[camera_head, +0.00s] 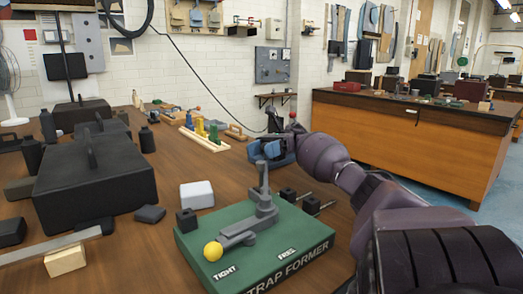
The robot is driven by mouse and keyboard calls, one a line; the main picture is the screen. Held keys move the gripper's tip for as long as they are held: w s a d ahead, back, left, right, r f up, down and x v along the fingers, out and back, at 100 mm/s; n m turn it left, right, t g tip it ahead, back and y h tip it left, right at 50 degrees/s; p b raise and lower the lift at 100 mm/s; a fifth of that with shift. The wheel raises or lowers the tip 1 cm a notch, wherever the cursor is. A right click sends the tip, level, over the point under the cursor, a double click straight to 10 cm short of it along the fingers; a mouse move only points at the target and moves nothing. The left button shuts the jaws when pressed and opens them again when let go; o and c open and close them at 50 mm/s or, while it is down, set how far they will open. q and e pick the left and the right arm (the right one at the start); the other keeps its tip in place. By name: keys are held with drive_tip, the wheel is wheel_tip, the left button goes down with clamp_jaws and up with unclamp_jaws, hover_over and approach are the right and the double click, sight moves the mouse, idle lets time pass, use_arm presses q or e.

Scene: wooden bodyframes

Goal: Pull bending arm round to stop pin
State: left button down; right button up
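The green strap former base (290,250) sits on the wooden bench, lettered TIGHT, FREE and STRAP FORMER on its front parts. A grey bending arm (240,236) lies across its top with a yellow ball knob (213,251) at its left front end, near the TIGHT label. A grey upright (264,182) rises behind the arm. Black blocks (187,221) stand on the base, those at right with rods. I cannot tell which part is the stop pin. My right gripper (262,152) is behind and above the upright, apart from the knob; its finger opening is unclear. My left gripper is not in view.
A white block (197,194) lies just behind the former's left side. A large black case (95,183) fills the left bench, with a steel strip (48,249) on a wood block (65,260) in front. Colored clamps (205,130) stand farther back.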

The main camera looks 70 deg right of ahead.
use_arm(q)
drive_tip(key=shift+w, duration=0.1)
use_arm(e)
drive_tip(key=shift+r, duration=0.15)
drive_tip(key=shift+r, duration=0.2)
use_arm(q)
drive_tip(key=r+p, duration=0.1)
drive_tip(key=p, duration=0.2)
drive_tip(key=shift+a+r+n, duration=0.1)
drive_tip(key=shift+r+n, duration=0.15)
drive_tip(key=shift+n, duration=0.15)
use_arm(e)
wheel_tip(320, 180, up, 20)
drive_tip(key=shift+f, duration=0.25)
